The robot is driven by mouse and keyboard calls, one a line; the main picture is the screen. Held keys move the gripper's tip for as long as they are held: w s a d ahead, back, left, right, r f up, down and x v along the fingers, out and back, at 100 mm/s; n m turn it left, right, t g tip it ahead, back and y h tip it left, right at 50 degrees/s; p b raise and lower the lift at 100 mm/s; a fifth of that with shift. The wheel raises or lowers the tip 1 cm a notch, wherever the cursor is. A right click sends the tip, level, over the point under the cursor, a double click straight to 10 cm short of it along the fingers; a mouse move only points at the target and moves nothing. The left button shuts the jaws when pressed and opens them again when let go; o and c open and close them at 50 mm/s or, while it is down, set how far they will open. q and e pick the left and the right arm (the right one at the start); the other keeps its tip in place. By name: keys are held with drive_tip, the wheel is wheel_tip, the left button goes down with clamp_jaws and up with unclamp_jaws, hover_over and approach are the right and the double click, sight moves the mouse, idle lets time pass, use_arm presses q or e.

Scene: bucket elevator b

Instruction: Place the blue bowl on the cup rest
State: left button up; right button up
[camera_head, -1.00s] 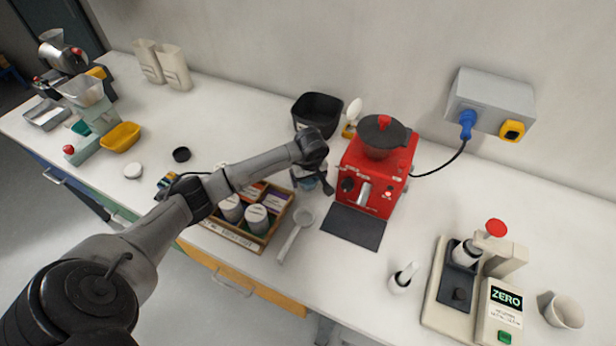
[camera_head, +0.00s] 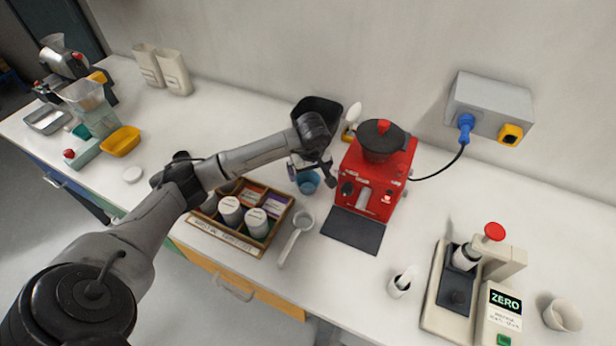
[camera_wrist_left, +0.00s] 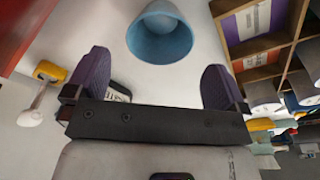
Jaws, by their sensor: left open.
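The blue bowl (camera_head: 308,182) stands on the white counter, left of the red machine, with its upper part partly covered by my left gripper in the head view. In the left wrist view the bowl (camera_wrist_left: 160,35) lies beyond the gap between the fingers, apart from both. My left gripper (camera_head: 312,170) is open and empty, close to the bowl; its two dark fingers (camera_wrist_left: 155,78) are spread wide in the wrist view. A flat dark plate (camera_head: 353,230) in front of the red machine (camera_head: 378,172) looks like the cup rest, and it is bare. My right gripper is out of view.
A wooden box of labelled tins (camera_head: 272,232) and a grey scoop (camera_head: 297,237) lie left of the plate.

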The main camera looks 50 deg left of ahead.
use_arm(q)
drive_tip(key=r, duration=0.5)
drive_tip(key=shift+s+d+r, duration=0.15)
drive_tip(key=shift+d, duration=0.25)
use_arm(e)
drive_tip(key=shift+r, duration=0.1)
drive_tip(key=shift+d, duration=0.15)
